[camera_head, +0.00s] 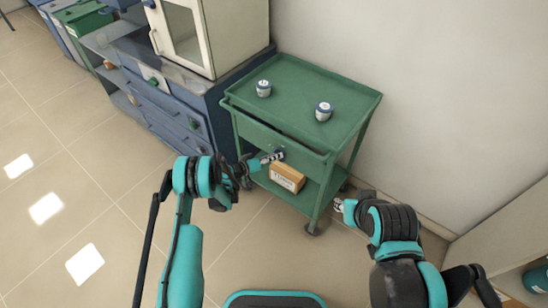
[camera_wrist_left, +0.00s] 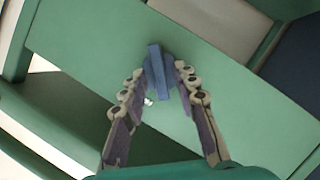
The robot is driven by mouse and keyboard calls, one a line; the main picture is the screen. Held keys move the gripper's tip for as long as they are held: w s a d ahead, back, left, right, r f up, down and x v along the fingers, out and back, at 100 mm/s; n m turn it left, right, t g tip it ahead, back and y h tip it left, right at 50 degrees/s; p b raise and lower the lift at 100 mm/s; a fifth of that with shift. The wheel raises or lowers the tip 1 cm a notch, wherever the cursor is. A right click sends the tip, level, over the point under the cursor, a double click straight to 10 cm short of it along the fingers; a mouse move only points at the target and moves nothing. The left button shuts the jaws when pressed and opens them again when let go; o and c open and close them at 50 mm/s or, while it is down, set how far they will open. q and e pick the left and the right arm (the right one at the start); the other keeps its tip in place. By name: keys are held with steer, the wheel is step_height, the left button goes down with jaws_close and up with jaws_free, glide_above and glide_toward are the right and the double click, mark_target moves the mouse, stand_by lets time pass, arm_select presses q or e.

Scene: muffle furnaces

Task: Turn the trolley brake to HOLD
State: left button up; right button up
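The green trolley (camera_head: 300,85) stands against the wall. A blue knob with a raised bar (camera_wrist_left: 158,72) sits on its green front panel; in the head view the knob (camera_head: 279,152) is small and partly covered. I take it to be the brake control. My left gripper (camera_head: 272,157) reaches it from the left. In the left wrist view the fingers (camera_wrist_left: 162,70) close in on both sides of the knob and appear to touch it. The bar lies slightly tilted in the picture. A small white mark shows beside it; no lettering is readable. My right gripper (camera_head: 342,207) hangs low right of the trolley, its fingers unclear.
Two small white jars (camera_head: 263,88) (camera_head: 323,111) stand on the trolley top. A cardboard box (camera_head: 287,177) lies on its lower shelf. A blue drawer cabinet (camera_head: 170,100) with a cream furnace (camera_head: 190,35) on it adjoins at left. The tiled floor in front is clear.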

arm_select(q)
steer(key=v, duration=0.7)
steer(key=shift+s+a, duration=0.15)
steer(key=shift+r, duration=0.1)
